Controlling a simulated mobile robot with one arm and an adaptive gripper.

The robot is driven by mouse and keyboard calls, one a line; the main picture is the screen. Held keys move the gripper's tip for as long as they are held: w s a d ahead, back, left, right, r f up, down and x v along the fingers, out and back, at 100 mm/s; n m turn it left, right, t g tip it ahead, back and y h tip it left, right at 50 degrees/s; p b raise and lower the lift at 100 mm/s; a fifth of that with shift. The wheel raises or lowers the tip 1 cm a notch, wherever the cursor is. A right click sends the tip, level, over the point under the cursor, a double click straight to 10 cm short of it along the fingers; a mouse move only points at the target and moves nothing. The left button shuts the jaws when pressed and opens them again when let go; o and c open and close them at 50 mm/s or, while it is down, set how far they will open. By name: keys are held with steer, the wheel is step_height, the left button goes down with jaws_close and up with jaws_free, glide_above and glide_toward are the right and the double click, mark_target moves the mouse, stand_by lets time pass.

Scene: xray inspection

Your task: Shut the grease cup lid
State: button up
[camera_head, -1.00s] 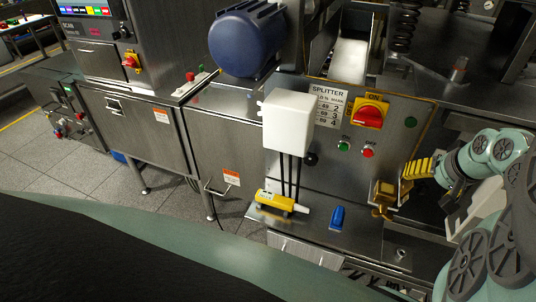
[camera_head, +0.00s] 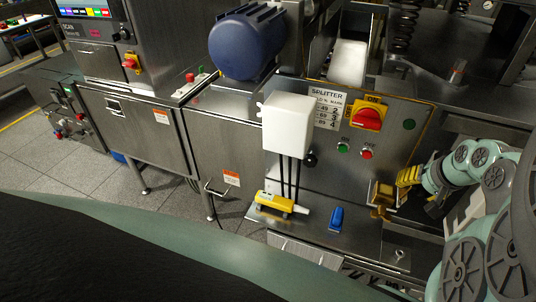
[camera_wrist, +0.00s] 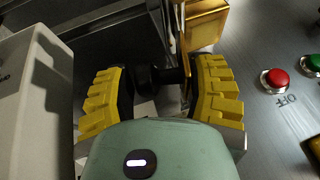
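The brass grease cup (camera_head: 383,194) is on the splitter panel at right in the head view. In the wrist view, the brass cup (camera_wrist: 207,22) is at the top, just ahead of the right finger. A thin brass plate, perhaps its lid (camera_wrist: 181,42), is seen nearly edge-on between the finger lines; I cannot tell its exact angle. My gripper (camera_wrist: 163,74) is open, with its yellow ribbed fingers wide apart and nothing clearly held. In the head view, my gripper (camera_head: 409,175) is just right of the cup; contact cannot be told.
A red OFF button (camera_wrist: 275,80) and a green button (camera_wrist: 313,64) are close to the right finger. A pale box (camera_wrist: 32,85) stands left of my gripper. A yellow device (camera_head: 276,203) and a blue object (camera_head: 337,218) lie on the shelf.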

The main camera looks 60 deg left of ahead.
mark_target(401, 190)
steer(key=c, duration=0.7)
steer(key=shift+t+b, duration=0.3)
steer(key=shift+b, duration=0.15)
steer(key=h+b, duration=0.1)
steer(key=a+t+h+b, duration=0.1)
steer(key=b, duration=0.1)
steer(key=shift+s+a+r+n, duration=0.1)
steer(key=shift+s+a+n, duration=0.05)
steer(key=shift+s+n, duration=0.25)
steer(key=shift+s+a+r+t+h+b, duration=0.15)
steer(key=shift+t+h+b, duration=0.15)
steer(key=shift+h, duration=0.2)
steer(key=shift+s+a+r+t+h+b, duration=0.15)
steer(key=shift+t+h+b, duration=0.15)
steer(key=shift+h, duration=0.2)
steer(key=shift+s+a+r+n+t+h+p, duration=0.2)
steer(key=shift+a+r+n+t+h+p, duration=0.15)
steer(key=shift+t+h+p, duration=0.45)
steer(key=shift+s+a+f+n+t+h, duration=0.1)
steer(key=shift+s+a+n+t+h, duration=0.2)
steer(key=shift+t+h, duration=0.35)
steer(key=shift+s+a+f+n+t+h, duration=0.15)
steer(key=shift+a+t+h, duration=0.25)
steer(key=shift+h, duration=0.45)
